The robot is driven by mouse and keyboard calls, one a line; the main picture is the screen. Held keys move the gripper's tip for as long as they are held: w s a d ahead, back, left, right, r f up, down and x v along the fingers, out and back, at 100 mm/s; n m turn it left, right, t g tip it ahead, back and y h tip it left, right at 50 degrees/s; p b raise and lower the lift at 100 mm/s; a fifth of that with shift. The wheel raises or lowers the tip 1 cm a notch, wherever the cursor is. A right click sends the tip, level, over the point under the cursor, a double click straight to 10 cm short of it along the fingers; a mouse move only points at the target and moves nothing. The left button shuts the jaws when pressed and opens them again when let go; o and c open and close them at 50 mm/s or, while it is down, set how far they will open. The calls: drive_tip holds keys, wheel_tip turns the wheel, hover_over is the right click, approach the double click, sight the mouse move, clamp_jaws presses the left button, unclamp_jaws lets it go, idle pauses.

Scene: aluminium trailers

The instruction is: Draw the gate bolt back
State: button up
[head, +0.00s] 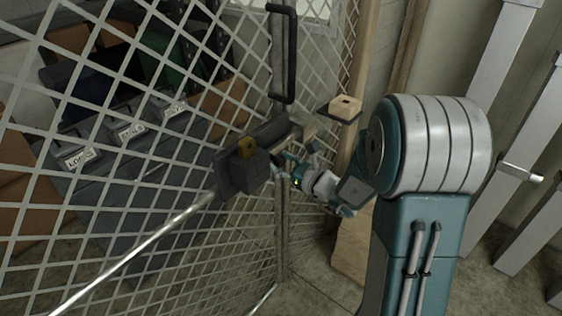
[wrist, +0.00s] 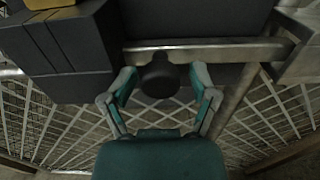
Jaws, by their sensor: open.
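The gate bolt is a pale metal bar (wrist: 225,52) running across the wrist view, with a dark round knob (wrist: 160,76) hanging below it. In the head view, its dark housing (head: 268,132) sits on the mesh gate (head: 110,215). My gripper (head: 287,168) is at the housing's lower right in the head view. In the wrist view, my gripper (wrist: 163,82) is open, with one finger on each side of the knob. A gap shows on both sides. The knob is hidden in the head view.
A dark lock-like block (head: 245,170) with a yellow piece (head: 246,147) is left of my gripper. A dark vertical handle (head: 283,55) stands above the bolt. A small tan block (head: 345,107) juts out at right. Labelled grey bins (head: 125,128) are behind the mesh.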

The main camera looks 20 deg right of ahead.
drive_tip(key=v, duration=0.7)
drive_tip(key=shift+s+d, duration=0.2)
drive_tip(key=shift+s, duration=0.15)
drive_tip(key=shift+f, duration=0.1)
drive_tip(key=shift+d, duration=0.15)
drive_tip(key=c, duration=0.8)
drive_tip(key=shift+w+d+f+n, duration=0.15)
drive_tip(key=shift+d+f+n, duration=0.2)
drive_tip(key=shift+n, duration=0.45)
clamp_jaws()
drive_tip(key=d+f+n+y, duration=0.2)
drive_tip(key=d+f+n, duration=0.2)
drive_tip(key=d+n, duration=0.6)
drive_tip(key=w+a+r+n, duration=0.2)
drive_tip(key=w+a, duration=0.4)
drive_tip(key=a, duration=0.6)
drive_tip(key=shift+r, duration=0.6)
